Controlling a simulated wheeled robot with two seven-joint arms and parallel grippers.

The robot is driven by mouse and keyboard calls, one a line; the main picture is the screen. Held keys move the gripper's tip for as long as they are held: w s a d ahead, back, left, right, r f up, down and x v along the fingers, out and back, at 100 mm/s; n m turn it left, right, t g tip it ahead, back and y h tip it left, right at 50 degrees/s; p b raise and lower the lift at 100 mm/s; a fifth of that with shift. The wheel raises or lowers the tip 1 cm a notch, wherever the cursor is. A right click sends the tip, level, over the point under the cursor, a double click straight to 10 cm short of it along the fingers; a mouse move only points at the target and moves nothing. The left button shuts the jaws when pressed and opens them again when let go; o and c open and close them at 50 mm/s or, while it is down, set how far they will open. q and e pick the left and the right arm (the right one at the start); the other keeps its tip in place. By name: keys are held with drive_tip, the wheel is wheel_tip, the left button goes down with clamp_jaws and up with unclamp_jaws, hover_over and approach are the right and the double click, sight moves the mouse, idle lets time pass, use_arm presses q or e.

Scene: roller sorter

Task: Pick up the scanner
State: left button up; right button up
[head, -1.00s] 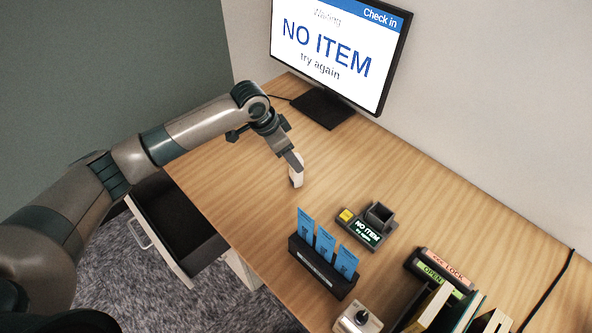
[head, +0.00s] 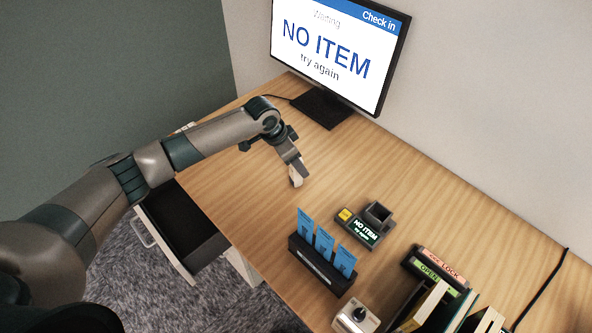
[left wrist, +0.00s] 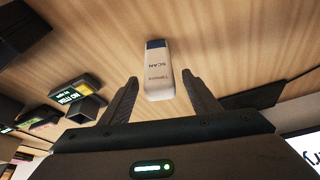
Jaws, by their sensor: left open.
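The scanner (left wrist: 157,72) is a small white block with a dark blue end and the word SCAN on it. In the left wrist view it lies between and just beyond the open fingers of my left gripper (left wrist: 161,88), with no clear contact. In the head view the scanner (head: 294,182) is a pale shape on the desk, partly hidden by my left gripper (head: 298,178), which is right above it. My right gripper is not in view.
A dark dock with a NO ITEM display (head: 366,228) stands to the right on the desk (head: 440,190). A holder with blue cards (head: 322,270) is in front. A monitor (head: 338,55) stands behind. An open drawer (head: 180,228) is at the left.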

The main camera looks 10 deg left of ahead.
use_arm(q)
drive_tip(key=c, duration=1.2)
drive_tip(key=shift+r, duration=0.1)
drive_tip(key=shift+r+b, duration=0.35)
drive_tip(key=shift+r, duration=0.15)
drive_tip(key=r+b, duration=0.1)
drive_tip(key=d+r, duration=0.1)
drive_tip(key=r, duration=0.1)
drive_tip(key=shift+r+b, duration=0.1)
drive_tip(key=shift+b, duration=0.25)
drive_tip(key=d+r+b, duration=0.3)
drive_tip(key=d+r, duration=0.3)
drive_tip(key=d, duration=0.4)
drive_tip(key=shift+s+d+r, duration=0.35)
drive_tip(key=shift+s, duration=0.1)
